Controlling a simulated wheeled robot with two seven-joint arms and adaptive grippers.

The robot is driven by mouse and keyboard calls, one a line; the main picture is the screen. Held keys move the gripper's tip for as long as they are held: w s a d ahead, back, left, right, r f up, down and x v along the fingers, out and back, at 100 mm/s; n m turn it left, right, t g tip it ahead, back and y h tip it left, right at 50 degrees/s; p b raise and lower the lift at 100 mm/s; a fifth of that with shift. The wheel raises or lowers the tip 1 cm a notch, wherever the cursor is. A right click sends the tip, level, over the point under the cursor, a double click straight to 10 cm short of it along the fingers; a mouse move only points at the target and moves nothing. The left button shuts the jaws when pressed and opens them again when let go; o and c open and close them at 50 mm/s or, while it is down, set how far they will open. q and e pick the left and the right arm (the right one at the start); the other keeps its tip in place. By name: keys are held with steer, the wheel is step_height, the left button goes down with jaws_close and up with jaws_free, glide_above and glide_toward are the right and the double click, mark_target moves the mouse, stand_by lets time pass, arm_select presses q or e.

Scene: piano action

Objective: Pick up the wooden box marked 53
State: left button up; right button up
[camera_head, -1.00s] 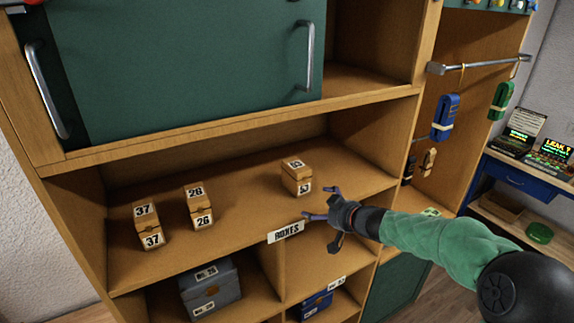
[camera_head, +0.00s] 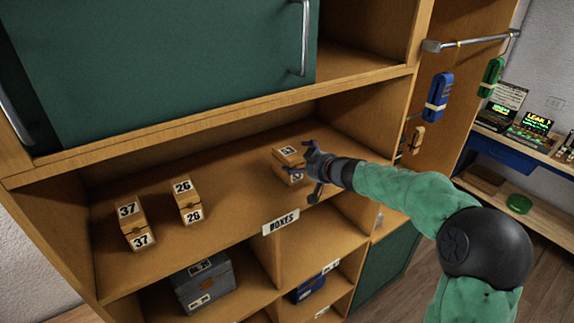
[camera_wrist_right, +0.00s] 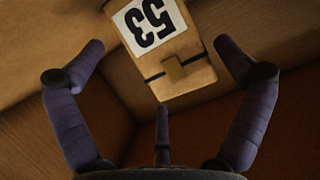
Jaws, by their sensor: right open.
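The wooden box marked 53 (camera_head: 284,155) sits on the open shelf, right of the other boxes. In the right wrist view its label and front clasp show, with the box (camera_wrist_right: 188,71) upside down between the spread fingers. My right gripper (camera_head: 309,165) is open at the box's right front side, its fingers partly covering the box's front in the head view. In the right wrist view the open gripper (camera_wrist_right: 162,62) has a finger on each side of the box, with visible gaps. My left gripper is not in view.
Boxes marked 26 (camera_head: 188,201) and 37 (camera_head: 132,225) stand to the left on the same shelf. A green sliding door (camera_head: 180,70) hangs above. Grey (camera_head: 204,285) and blue (camera_head: 308,287) boxes are below.

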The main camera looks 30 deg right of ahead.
steer(key=x, duration=0.4)
steer(key=shift+w+a, duration=0.25)
steer(key=shift+w, duration=0.05)
steer(key=shift+s+r, duration=0.1)
steer(key=shift+s, duration=0.05)
steer(key=shift+c, duration=1.1)
steer(key=c, duration=1.1)
